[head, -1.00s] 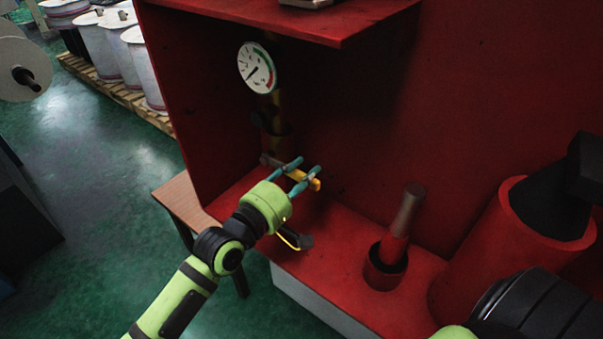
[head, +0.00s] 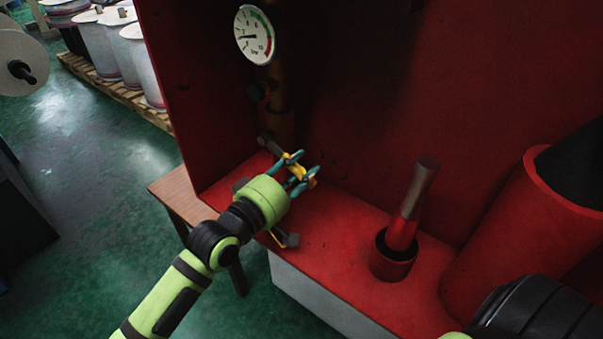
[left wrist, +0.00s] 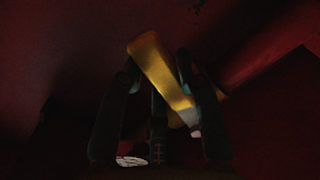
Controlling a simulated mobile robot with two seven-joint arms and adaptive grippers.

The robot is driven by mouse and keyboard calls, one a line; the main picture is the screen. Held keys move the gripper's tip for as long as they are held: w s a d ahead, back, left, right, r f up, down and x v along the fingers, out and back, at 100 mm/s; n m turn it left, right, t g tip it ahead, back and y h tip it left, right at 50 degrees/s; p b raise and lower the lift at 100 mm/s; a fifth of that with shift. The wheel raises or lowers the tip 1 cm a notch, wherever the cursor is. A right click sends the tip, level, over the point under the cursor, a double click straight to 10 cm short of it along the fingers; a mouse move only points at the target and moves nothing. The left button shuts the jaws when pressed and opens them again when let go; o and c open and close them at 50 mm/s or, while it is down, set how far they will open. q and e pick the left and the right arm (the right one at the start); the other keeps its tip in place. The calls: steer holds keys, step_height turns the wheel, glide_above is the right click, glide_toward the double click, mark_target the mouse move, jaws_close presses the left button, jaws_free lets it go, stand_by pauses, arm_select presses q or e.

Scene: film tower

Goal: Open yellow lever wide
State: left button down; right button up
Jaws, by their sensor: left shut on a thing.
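The yellow lever (head: 312,180) sticks out from the lower part of the brass pipe (head: 281,120) inside the red cabinet, slanting down to the right. My left gripper (head: 298,171) is shut on the lever, with its teal fingers on both sides of it. In the left wrist view the lever (left wrist: 155,65) lies tilted between the dark fingers (left wrist: 160,115); parts of it are hidden behind them. A round white gauge (head: 254,35) with a green and red band sits higher on the pipe, its needle pointing left. My right gripper is out of view.
A red tube holding a metal rod (head: 407,215) stands on the red cabinet floor, right of the lever. A large red cylinder (head: 505,240) stands further right. A wooden table (head: 178,195) is at the left, with white drums (head: 95,45) behind.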

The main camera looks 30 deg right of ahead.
arm_select(q)
steer(key=shift+w+a+f+m+b, duration=0.1)
steer(key=shift+w+f+m+b, duration=0.2)
steer(key=shift+f+m+b, duration=0.5)
steer(key=shift+r, duration=0.1)
steer(key=c, duration=0.8)
jaws_free()
steer(key=shift+c, duration=0.2)
steer(key=shift+a, duration=0.2)
steer(key=v, duration=1.1)
steer(key=shift+s+a, duration=0.15)
steer(key=shift+a, duration=0.15)
